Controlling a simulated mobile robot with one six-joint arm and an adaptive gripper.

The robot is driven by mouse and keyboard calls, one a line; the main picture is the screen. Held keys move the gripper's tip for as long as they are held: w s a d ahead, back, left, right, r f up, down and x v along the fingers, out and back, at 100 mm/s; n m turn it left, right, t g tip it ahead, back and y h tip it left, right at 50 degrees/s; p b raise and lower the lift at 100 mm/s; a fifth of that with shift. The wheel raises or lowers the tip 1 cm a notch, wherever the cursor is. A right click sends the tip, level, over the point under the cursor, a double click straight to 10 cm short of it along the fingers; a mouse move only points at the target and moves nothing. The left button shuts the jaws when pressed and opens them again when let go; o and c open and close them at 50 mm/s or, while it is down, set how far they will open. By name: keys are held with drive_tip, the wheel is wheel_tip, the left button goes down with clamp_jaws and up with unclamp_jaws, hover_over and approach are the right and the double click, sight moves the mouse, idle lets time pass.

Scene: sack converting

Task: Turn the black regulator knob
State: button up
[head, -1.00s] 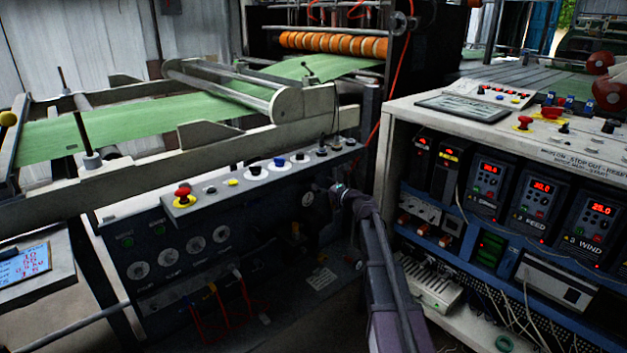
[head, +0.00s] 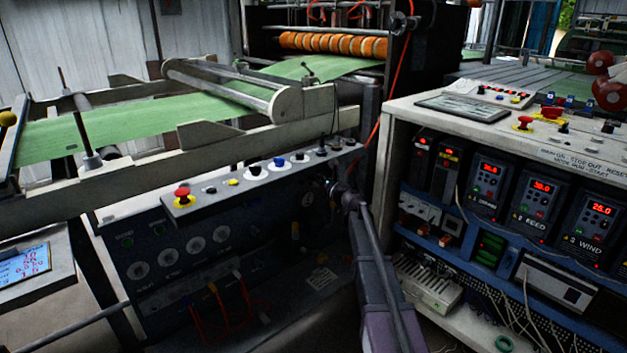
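The dark control panel (head: 205,228) stands at the centre left in the head view. A small round gauge (head: 307,200) sits near its right end, in shade. A small dark fitting (head: 295,231) shows below the gauge; I cannot tell whether it is the black regulator knob. My arm rises from the bottom, and my gripper (head: 331,186) is at the panel's right end, just right of the gauge. It points at the panel face; its fingers are too small and dark to read. Whether it touches anything cannot be told.
A sloping ledge with a red mushroom button (head: 182,192) and several other buttons overhangs the panel. A white cabinet (head: 383,165) with lit drive displays stands close to the right of my arm. Red cables (head: 222,318) hang low on the panel. A green web (head: 110,130) runs behind.

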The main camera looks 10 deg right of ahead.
clamp_jaws()
drive_tip(key=shift+n, duration=0.4)
drive_tip(key=n, duration=0.5)
drive_tip(key=shift+w, duration=0.1)
drive_tip(key=n, duration=0.5)
drive_tip(key=shift+r, duration=0.1)
drive_tip(key=o, duration=0.8)
unclamp_jaws()
drive_tip(key=shift+o, duration=0.2)
